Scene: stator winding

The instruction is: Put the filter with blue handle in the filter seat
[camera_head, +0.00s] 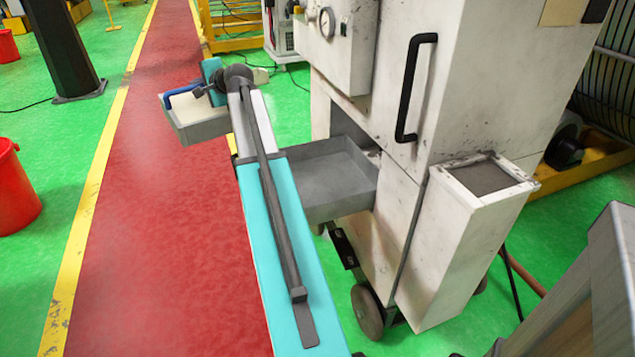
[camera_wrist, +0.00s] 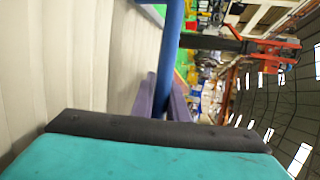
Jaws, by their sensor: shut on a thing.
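The filter (camera_head: 200,130) has grey walls and a cream inside, and it is in the air over the red walkway at the upper left of the head view. Its blue handle (camera_head: 180,93) is on its upper side. In the wrist view the handle (camera_wrist: 172,45) is a blue bar between the fingers of my gripper (camera_wrist: 167,104), which is shut on it. The filter's pale ribbed face (camera_wrist: 70,60) fills the left of the wrist view. An open grey tray (camera_head: 322,200), which looks like the filter seat, juts from the white machine, right of the filter and apart from it. My arm partly covers the tray.
The white machine (camera_head: 455,95) stands on wheels at the right, with a black handle (camera_head: 415,85) and a side box (camera_head: 470,230). A dark post (camera_head: 62,45) and a red bucket (camera_head: 15,190) stand at the left. The red walkway (camera_head: 160,250) is clear.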

